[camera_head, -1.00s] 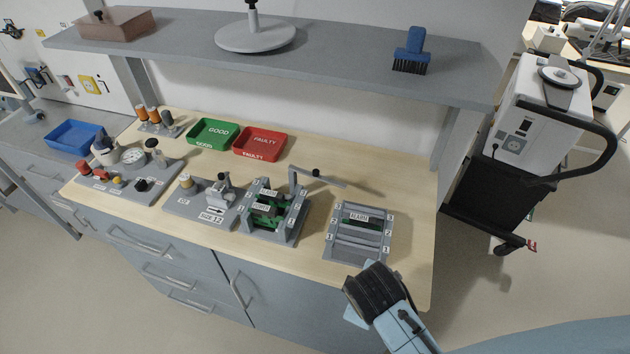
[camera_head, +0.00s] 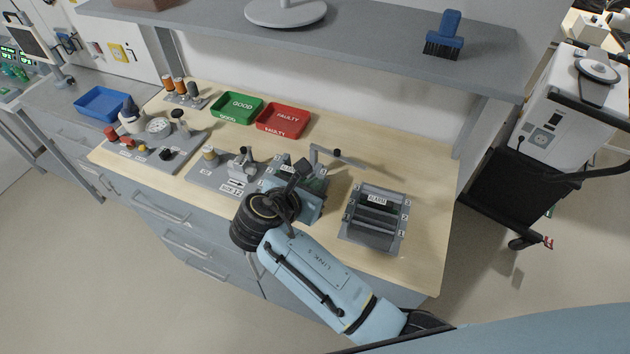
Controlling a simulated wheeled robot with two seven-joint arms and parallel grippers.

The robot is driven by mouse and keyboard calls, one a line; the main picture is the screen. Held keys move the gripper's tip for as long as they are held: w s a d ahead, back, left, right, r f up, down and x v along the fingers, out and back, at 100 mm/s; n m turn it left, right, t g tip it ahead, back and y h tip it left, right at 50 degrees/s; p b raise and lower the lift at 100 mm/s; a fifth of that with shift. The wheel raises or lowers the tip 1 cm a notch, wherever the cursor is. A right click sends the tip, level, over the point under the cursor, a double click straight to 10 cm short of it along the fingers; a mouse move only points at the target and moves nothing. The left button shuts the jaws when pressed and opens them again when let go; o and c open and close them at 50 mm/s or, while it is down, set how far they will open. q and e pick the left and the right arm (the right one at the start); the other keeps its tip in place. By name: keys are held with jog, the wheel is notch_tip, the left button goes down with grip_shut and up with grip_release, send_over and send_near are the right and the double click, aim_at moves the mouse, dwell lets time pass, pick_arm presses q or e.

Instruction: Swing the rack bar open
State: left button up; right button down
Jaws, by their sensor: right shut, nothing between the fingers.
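The rack (camera_head: 285,160) with green boards stands at the front middle of the bench, mostly hidden behind my right arm. The grey rack bar (camera_head: 350,162) sticks out to the right from a post at the rack's right side, over bare bench, and carries a small dark knob (camera_head: 337,152). It does not lie across the rack front. My right gripper (camera_head: 303,167) is shut and empty, over the rack and left of the bar. I cannot tell whether it touches the rack. My left gripper is not in view.
A second slotted rack (camera_head: 372,234) labelled ALARM stands to the right. A small fixture (camera_head: 243,165) is close on the left. Green (camera_head: 237,107) and red (camera_head: 283,119) trays lie behind. A shelf (camera_head: 380,40) overhangs the back.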

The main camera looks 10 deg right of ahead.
aim_at(338, 154)
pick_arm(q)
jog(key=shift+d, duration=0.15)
pick_arm(e)
jog(key=r+x, duration=0.1)
jog(key=x, duration=0.9)
jog(key=shift+w+d+r, duration=0.2)
jog(key=shift+w+d, duration=0.35)
